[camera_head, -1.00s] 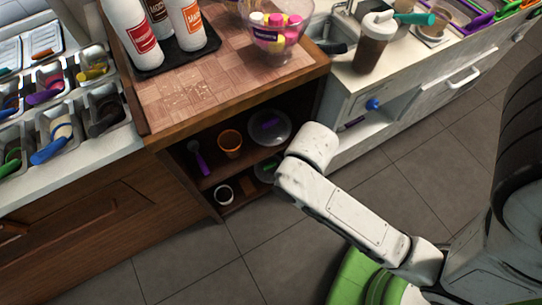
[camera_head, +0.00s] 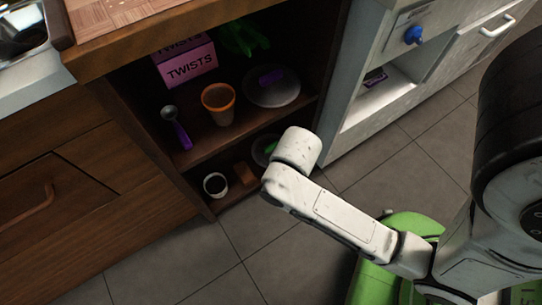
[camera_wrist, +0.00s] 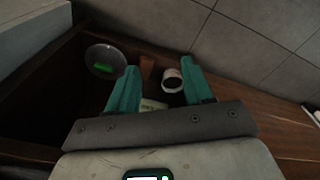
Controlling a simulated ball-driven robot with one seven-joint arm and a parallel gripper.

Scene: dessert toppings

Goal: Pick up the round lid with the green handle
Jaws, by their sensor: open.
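The round lid with the green handle (camera_head: 262,150) lies on the lower shelf of the wooden cabinet, partly hidden behind my arm in the head view. In the wrist view the clear round lid (camera_wrist: 104,62) shows whole at the upper left, its green handle on top. My gripper (camera_wrist: 160,66) is open, with two teal fingers and nothing held. The lid is to the left of the left finger, apart from it. My gripper is hidden behind my arm in the head view.
A white cup (camera_head: 215,184) and a brown block (camera_head: 244,173) stand beside the lid on the lower shelf. The upper shelf holds an orange cup (camera_head: 218,103), a purple-handled scoop (camera_head: 177,127), a purple-handled lid (camera_head: 272,92) and a pink box (camera_head: 187,66). Cabinet walls flank the opening.

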